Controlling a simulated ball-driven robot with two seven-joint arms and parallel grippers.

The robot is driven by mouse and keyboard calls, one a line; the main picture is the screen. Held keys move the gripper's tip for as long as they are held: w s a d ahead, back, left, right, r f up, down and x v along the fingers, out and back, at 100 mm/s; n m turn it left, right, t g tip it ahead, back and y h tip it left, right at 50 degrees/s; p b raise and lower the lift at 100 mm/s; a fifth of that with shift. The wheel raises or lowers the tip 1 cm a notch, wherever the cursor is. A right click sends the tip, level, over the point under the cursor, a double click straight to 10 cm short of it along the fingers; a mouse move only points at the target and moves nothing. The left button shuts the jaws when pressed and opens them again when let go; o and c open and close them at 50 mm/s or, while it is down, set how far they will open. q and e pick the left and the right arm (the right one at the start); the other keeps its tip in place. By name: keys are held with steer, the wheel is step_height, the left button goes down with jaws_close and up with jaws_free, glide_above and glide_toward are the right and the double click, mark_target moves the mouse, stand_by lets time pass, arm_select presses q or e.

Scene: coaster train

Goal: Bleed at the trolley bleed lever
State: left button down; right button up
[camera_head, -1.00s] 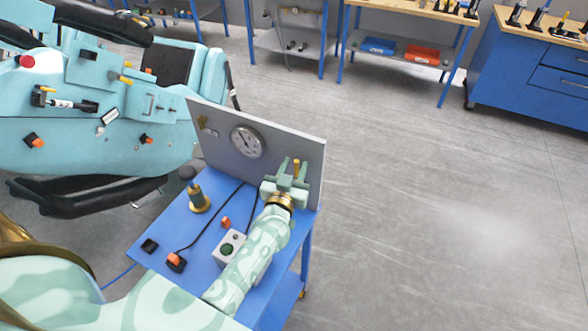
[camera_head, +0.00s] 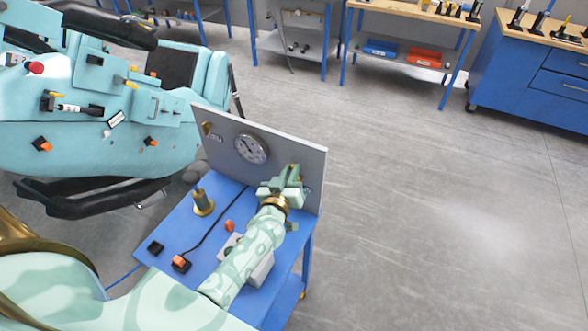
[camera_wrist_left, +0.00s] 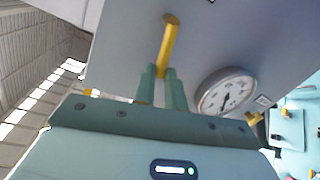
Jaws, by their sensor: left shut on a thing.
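The yellow bleed lever (camera_wrist_left: 168,45) shows in the left wrist view, in front of the grey upright panel (camera_head: 310,190) of the blue trolley (camera_head: 165,237). My left gripper (camera_head: 291,172) is at the right end of that panel. In the left wrist view its fingertips (camera_wrist_left: 161,73) are shut on the lever, whose rounded end sticks out beyond them. In the head view the gripper hides the lever. A round dial gauge (camera_head: 252,148) sits on the panel left of the gripper and also shows in the left wrist view (camera_wrist_left: 226,92). My right gripper is out of view.
A brass fitting (camera_head: 202,201), orange-and-black connectors (camera_head: 181,263) and a grey box (camera_head: 262,268) are on the trolley top. My left arm partly covers the box. A turquoise coaster car (camera_head: 75,140) stands at left. The floor at right is clear.

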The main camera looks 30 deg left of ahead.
arm_select(q)
steer(key=shift+a+n+p, duration=0.45)
steer(key=shift+a+n, duration=0.05)
steer(key=shift+n, duration=0.3)
steer(key=shift+a+f+n+g+h, duration=0.3)
steer(key=shift+a+n+g, duration=0.1)
steer(key=shift+n, duration=0.5)
steer(key=shift+a+f+n+g+h+b, duration=0.1)
steer(key=shift+a+f+n+h+b, duration=0.55)
steer(key=shift+n, duration=0.85)
steer(key=shift+a+f+n+g+h+b, duration=0.1)
steer(key=shift+a+f+n+h+b, duration=0.15)
steer(key=shift+f+n+b, duration=0.85)
steer(key=shift+a+f+n+g+h+p, duration=0.1)
steer(key=shift+a+f+n+h, duration=0.35)
steer(key=shift+n, duration=1.45)
steer(key=c, duration=1.5)
jaws_free()
steer(key=shift+o, duration=0.2)
